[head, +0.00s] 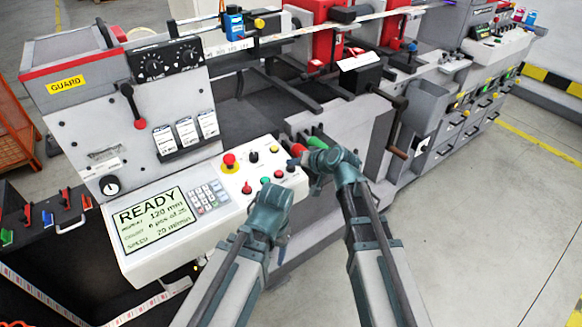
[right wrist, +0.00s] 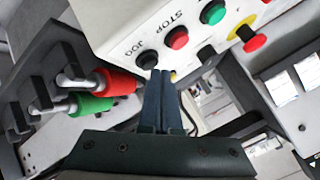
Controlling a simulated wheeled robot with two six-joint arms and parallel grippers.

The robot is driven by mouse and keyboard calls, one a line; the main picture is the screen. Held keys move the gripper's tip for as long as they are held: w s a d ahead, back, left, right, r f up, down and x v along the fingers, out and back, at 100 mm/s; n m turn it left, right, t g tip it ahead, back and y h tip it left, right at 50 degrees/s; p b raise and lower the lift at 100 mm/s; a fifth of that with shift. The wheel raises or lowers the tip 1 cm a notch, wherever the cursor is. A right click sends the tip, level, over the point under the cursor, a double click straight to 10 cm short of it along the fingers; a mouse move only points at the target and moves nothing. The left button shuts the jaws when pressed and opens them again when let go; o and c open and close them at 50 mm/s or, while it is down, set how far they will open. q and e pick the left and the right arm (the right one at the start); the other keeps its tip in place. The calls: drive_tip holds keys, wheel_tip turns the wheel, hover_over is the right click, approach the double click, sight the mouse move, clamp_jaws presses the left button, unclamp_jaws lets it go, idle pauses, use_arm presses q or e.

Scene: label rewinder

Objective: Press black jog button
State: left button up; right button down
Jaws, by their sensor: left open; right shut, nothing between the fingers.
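The black jog button (right wrist: 148,60) sits at the end of the white control panel's button row, beside the letters JOG in the right wrist view. It also shows at the right end of the panel in the head view (head: 290,168). My right gripper (right wrist: 159,74) is shut and empty, its tips just below the button in the picture; I cannot tell whether they touch it. In the head view my right gripper (head: 304,160) is at the panel's right end. My left gripper (head: 270,190) is open, over the panel's lower edge, its fingers mostly hidden.
A red stop button (right wrist: 177,39) and a green button (right wrist: 213,12) sit beside the jog button. A red handle (right wrist: 118,81) and a green handle (right wrist: 92,104) are close to my right gripper. A display (head: 152,219) reads READY. Open floor lies right.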

drive_tip(key=shift+f+b, duration=0.4)
drive_tip(key=shift+f, duration=0.05)
idle(0.3)
drive_tip(key=shift+r, duration=0.15)
drive_tip(key=shift+r+p, duration=0.75)
drive_tip(key=shift+p, duration=0.15)
drive_tip(key=r+p, duration=0.5)
drive_tip(key=shift+s+d, duration=0.25)
drive_tip(key=shift+s, duration=0.1)
drive_tip(key=shift+s+f, duration=0.1)
idle(1.8)
